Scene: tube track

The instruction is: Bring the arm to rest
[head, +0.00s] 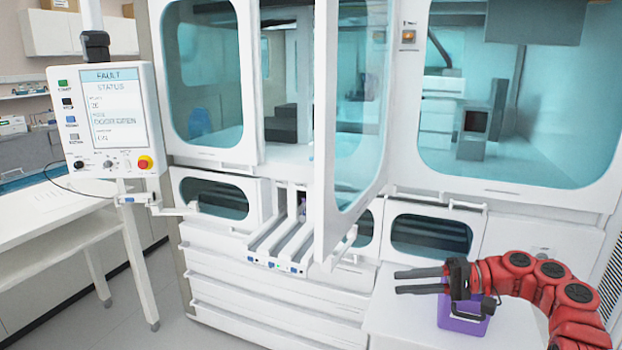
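My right gripper (420,280) is at the lower right, on a red arm that comes in from the right edge. Its two dark fingers point left, with a gap between them and nothing visible in the gap. A purple container (463,322) stands on a white surface directly behind or below the gripper and is partly hidden by it. I cannot tell whether they touch. My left gripper is not in view.
A large white machine (290,330) with teal windows fills the middle. Its narrow door (350,130) stands open towards me. Tube tracks (283,245) jut out below. A control panel (105,120) reading FAULT is at left. A white side table (390,320) is lower right.

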